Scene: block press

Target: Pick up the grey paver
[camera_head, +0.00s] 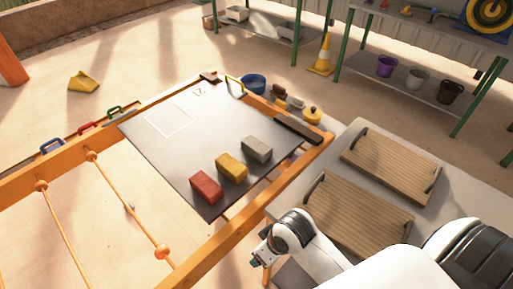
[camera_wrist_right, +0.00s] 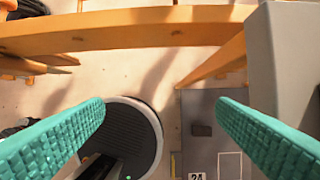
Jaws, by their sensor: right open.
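The grey paver (camera_head: 257,149) lies on the dark metal plate (camera_head: 160,150), at the right end of a row with a yellow paver (camera_head: 231,167) and a red paver (camera_head: 206,187). My right arm comes in from the lower right in the head view. Its gripper (camera_head: 262,257) is low, beside the orange frame, well apart from the pavers. In the right wrist view the teal fingers of my right gripper (camera_wrist_right: 160,112) are wide open with nothing between them. I cannot make out the grey paver in that view. My left gripper is not in view.
Two wooden trays (camera_head: 392,167) with dark handles lie on the light table at the right. An orange frame (camera_head: 225,238) borders the plate. A blue bowl (camera_head: 253,84) and a yellow item (camera_head: 312,115) stand behind. An orange beam (camera_wrist_right: 130,30) crosses the wrist view.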

